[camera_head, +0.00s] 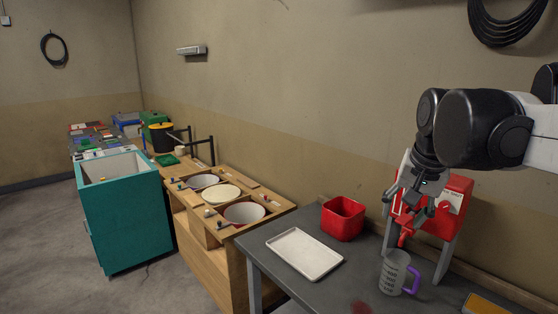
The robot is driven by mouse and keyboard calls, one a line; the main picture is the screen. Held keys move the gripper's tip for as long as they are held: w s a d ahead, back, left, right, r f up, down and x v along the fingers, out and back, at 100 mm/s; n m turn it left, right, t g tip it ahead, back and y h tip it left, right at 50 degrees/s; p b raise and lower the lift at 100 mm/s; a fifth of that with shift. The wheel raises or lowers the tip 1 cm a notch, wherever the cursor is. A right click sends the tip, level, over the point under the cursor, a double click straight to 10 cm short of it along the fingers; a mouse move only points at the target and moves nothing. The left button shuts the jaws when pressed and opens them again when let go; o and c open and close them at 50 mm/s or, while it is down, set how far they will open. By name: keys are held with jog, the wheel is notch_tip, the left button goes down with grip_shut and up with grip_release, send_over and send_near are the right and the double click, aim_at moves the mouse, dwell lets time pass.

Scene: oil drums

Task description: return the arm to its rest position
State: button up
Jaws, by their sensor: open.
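My gripper (398,212) hangs from my dark arm at the right of the view, pointing down and to the left. It is open, and I see nothing held in it. It is in front of a red and white thing (452,222) at the back of the grey table. A grey mug (393,272) with a purple handle stands on the table below the gripper, apart from it. My wrist hides part of the red and white thing.
A red bin (343,219) and a pale tray (304,253) sit on the grey table (345,288). A wooden counter (208,262) with bowls and a teal cabinet (122,220) stand to the left. The wall is close behind my arm. Floor at far left is clear.

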jog(key=s+a+f+n+t+b, duration=0.1)
jog(key=s+a+f+n, duration=0.1)
jog(key=s+f, duration=0.5)
jog(key=s+a+f+n+t+b, duration=0.1)
jog(key=s+a+f+n+t, duration=0.1)
jog(key=s+f, duration=0.6)
jog(key=shift+s+a+n+b, duration=0.3)
jog(key=shift+s+a+n, duration=0.4)
jog(key=shift+a+n, duration=0.15)
